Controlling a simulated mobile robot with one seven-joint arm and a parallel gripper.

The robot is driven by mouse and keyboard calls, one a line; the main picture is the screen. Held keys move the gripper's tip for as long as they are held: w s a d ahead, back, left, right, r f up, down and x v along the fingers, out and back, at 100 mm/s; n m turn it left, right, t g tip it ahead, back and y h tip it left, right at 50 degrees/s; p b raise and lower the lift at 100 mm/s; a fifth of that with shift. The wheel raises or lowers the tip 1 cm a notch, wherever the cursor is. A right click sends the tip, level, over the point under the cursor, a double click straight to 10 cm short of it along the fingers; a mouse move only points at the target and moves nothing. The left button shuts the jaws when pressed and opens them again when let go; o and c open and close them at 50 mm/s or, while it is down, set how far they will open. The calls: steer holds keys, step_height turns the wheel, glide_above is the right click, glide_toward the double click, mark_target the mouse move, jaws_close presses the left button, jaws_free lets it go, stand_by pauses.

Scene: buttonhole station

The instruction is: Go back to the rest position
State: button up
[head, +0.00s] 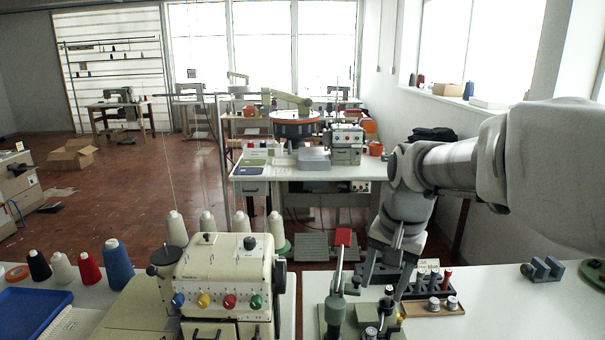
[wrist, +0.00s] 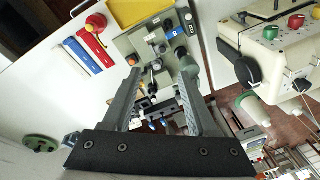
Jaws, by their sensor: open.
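My gripper (head: 384,282) hangs from my arm at the right of the head view, pointing down over the white table (head: 490,312). In the wrist view my gripper (wrist: 161,72) shows two dark fingers spread apart with nothing held between them. Below them is a grey-green device (wrist: 150,45) with small knobs and posts; I cannot tell whether a finger touches it. In the head view a green hand press (head: 335,305) with a red handle top stands just left of my gripper. No rest position is marked in either view.
A cream sewing machine (head: 225,275) with coloured knobs stands left of the press. A small spool rack (head: 432,308) is right of my gripper, and a grey-blue clamp (head: 542,269) lies farther right. Thread cones and a blue tray (head: 30,312) are at the left.

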steer(key=s+r+n+t, duration=0.2)
steer(key=s+n, duration=0.4)
steer(key=s, duration=1)
steer(key=shift+s+a+r+t+h+p, duration=0.2)
steer(key=shift+s+t+h+p, duration=0.15)
steer(key=shift+t, duration=0.45)
